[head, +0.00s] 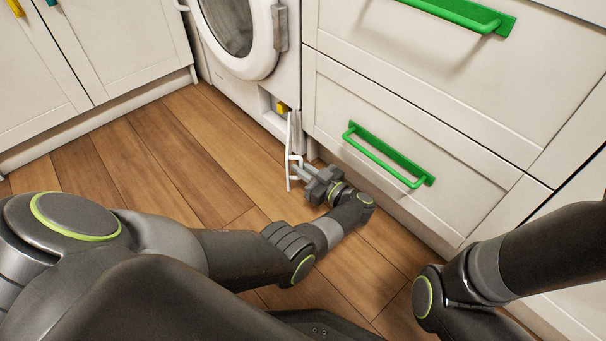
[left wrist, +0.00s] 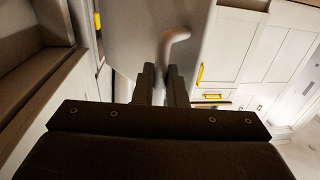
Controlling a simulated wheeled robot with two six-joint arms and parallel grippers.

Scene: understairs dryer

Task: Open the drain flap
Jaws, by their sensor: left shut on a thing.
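The drain flap (head: 289,140) is a thin white panel low on the front of the white dryer. It stands swung out from the dryer and shows nearly edge-on in the head view. A recess with a yellow part (head: 283,107) shows beside it. My left gripper (head: 303,175) is low near the floor, shut on the flap's small white handle (head: 294,158). In the left wrist view the flap (left wrist: 135,35) fills the upper middle, and its curved handle (left wrist: 177,37) runs down to my fingers (left wrist: 162,78). My right gripper is out of view.
White drawers with green handles (head: 390,155) stand right of the dryer (head: 268,85), close beside my left gripper. White cabinets (head: 90,55) stand at the left. The wooden floor (head: 170,150) left of the flap is clear.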

